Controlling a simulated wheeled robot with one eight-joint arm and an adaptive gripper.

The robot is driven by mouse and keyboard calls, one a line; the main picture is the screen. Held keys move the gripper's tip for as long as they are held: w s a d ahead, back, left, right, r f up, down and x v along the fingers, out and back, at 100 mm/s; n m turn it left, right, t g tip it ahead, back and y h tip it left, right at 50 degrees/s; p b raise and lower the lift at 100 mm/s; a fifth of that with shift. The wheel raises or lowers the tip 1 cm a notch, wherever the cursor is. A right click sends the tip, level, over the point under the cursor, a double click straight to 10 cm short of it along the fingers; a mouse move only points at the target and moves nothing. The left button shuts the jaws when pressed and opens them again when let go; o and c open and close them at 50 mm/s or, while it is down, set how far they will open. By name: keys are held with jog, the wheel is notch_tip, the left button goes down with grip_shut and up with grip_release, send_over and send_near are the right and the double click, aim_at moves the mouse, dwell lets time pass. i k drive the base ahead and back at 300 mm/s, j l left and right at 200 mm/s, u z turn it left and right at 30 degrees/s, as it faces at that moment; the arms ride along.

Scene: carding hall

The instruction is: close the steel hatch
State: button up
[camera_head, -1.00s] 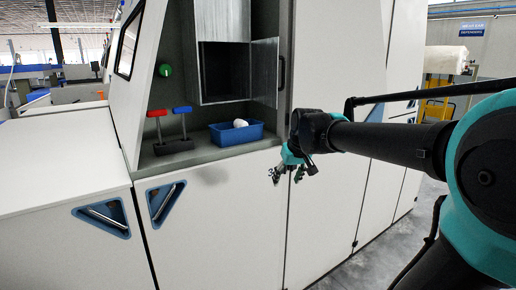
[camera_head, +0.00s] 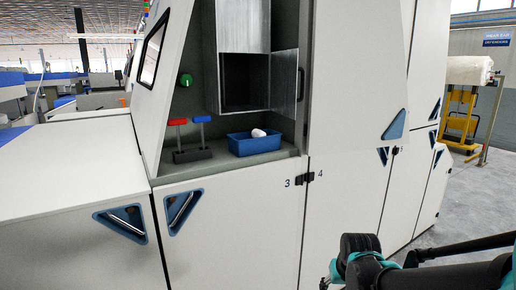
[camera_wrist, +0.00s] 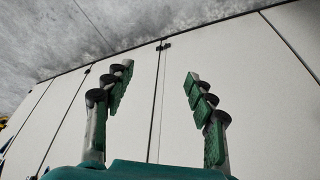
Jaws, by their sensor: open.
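The steel hatch (camera_head: 284,82) stands open in the head view, swung out to the right of the dark square opening (camera_head: 245,80) in the machine's recess. A dark handle (camera_head: 300,80) shows by its right edge. My gripper (camera_head: 328,280) is at the bottom of the head view, low in front of the white panels and well below the hatch, partly cut off by the frame. In the wrist view my gripper (camera_wrist: 158,85) has its green-padded fingers spread wide with nothing between them. The hatch is not in the wrist view.
A blue bin (camera_head: 254,145) with a white item sits on the recess ledge below the hatch. Red and blue levers (camera_head: 190,135) and a green knob (camera_head: 185,79) are to its left. White cabinet panels (camera_head: 235,235) stand below.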

aim_at(285, 68)
jog(key=u, duration=0.4)
jog(key=i+l+u, duration=0.1)
jog(key=l+u, duration=0.95)
jog(key=l, duration=0.55)
jog(key=k+l+u, duration=0.1)
jog(key=l, duration=0.6)
jog(key=l+u, duration=0.1)
jog(key=l, duration=0.55)
jog(key=k, duration=0.05)
